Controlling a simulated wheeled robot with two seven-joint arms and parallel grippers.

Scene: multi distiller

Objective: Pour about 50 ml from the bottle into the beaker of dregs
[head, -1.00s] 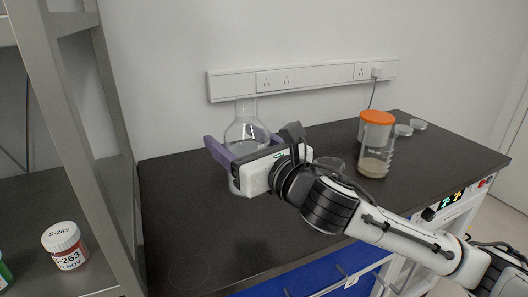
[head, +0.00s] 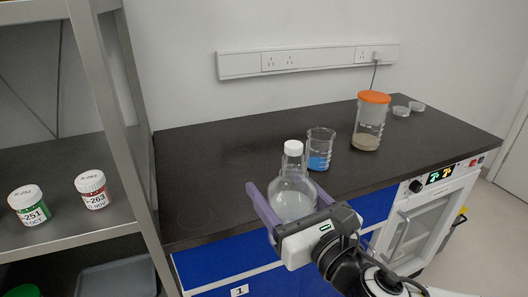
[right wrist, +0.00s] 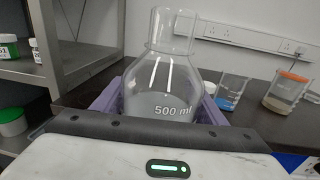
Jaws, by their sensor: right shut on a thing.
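My right gripper (head: 278,212), with purple fingers, is shut around the clear glass bottle (head: 292,203). The bottle is upright and holds clear liquid. In the right wrist view the bottle (right wrist: 162,95) is marked 500 ml and its neck looks open. A white cap (head: 293,147) shows in line with the neck in the head view; the wrist view shows a white object (right wrist: 209,88) behind the bottle. A beaker with brownish dregs (head: 365,141) stands at the right of the bench, apart from the bottle. My left gripper is out of view.
A beaker of blue liquid (head: 319,161) stands between the bottle and the dregs beaker. An orange lid (head: 374,97) shows at the top of the dregs beaker; I cannot tell if it belongs to a jar behind. Shallow dishes (head: 408,108) lie at the back right. The bench's left is clear.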

